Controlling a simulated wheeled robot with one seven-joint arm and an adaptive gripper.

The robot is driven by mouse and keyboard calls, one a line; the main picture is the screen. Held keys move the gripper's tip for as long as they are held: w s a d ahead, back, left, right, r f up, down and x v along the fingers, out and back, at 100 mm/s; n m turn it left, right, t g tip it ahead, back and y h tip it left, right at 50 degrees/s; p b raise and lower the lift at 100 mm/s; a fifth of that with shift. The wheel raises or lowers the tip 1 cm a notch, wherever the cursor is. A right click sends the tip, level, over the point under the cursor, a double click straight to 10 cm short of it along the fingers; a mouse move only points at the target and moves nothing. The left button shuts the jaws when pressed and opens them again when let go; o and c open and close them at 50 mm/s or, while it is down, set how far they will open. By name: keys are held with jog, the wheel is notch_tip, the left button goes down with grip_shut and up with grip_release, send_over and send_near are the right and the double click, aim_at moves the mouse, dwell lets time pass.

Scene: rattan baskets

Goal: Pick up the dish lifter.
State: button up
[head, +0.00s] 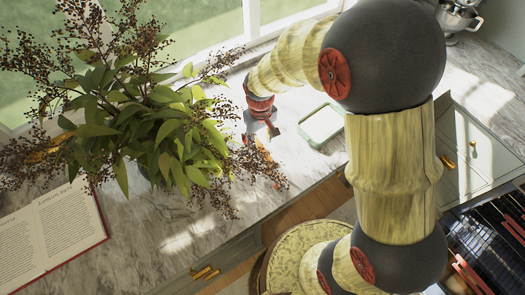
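My gripper (261,127) is small in the head view, pointing down over the marble counter, just right of the leafy plant. Small reddish parts show around its tip, but I cannot tell fingers from any object there. Whether it is open or shut is unclear. I cannot make out the dish lifter for certain; it may be hidden by the gripper, the leaves or my arm. A pale green-rimmed square dish (307,138) lies on the counter to the right of my gripper, apart from it, its right side close to my arm in the picture.
A large leafy plant with dark berries (125,120) spreads over the counter (190,236) at left. An open book (45,235) lies at lower left. Windows line the back. A metal stand mixer (459,18) is at upper right, and a dark rack or stove (490,245) at lower right.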

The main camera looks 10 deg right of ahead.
aim_at(262, 148)
jog(key=f, duration=0.5)
jog(key=shift+d+f, duration=0.3)
jog(key=shift+f, duration=0.05)
jog(key=shift+c, duration=1.3)
grip_shut()
